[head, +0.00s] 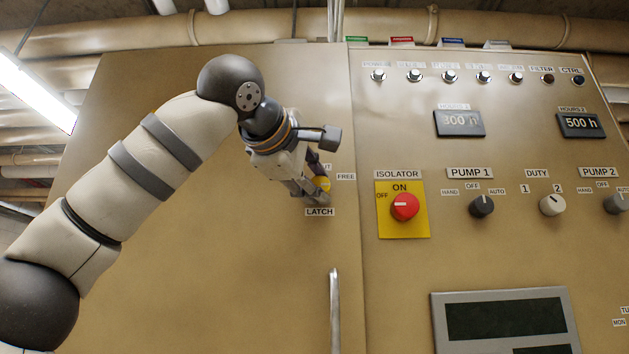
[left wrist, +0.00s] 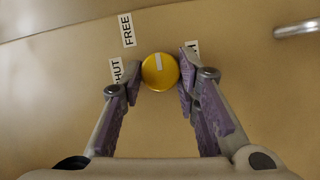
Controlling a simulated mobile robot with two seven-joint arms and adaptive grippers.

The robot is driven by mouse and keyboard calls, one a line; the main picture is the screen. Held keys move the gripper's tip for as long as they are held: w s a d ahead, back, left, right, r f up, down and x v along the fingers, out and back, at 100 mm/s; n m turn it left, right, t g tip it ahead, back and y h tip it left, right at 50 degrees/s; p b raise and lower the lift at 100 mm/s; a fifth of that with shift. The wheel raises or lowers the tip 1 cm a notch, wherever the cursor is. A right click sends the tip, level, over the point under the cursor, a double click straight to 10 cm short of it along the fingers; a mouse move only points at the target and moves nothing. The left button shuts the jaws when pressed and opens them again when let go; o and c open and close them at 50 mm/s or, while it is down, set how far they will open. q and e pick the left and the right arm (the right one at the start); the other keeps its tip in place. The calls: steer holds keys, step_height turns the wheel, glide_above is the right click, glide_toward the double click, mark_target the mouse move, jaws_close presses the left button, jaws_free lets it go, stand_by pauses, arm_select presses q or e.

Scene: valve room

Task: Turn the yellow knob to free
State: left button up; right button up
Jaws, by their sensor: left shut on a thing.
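The yellow knob (left wrist: 160,72) sits on the tan panel, and its white mark points up in the left wrist view. The FREE label (left wrist: 127,30) is to the upper left of the knob there, and the SHUT label (left wrist: 117,72) is to its left, partly hidden by a finger. My left gripper (left wrist: 158,80) is shut on the knob, one finger on each side. In the head view the left gripper (head: 318,187) largely covers the knob (head: 322,183), beside the FREE label (head: 346,176) and above the LATCH label (head: 319,212). My right gripper is not in view.
A metal handle (head: 335,310) stands out below the LATCH label. To the right are the red isolator switch (head: 405,207) on its yellow plate and the pump 1 knob (head: 481,206). The panel left of the knob is bare.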

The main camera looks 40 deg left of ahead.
arm_select(q)
steer(key=o, duration=1.2)
steer(key=shift+c, duration=0.2)
steer(key=shift+s, duration=0.1)
steer(key=v, duration=1.2)
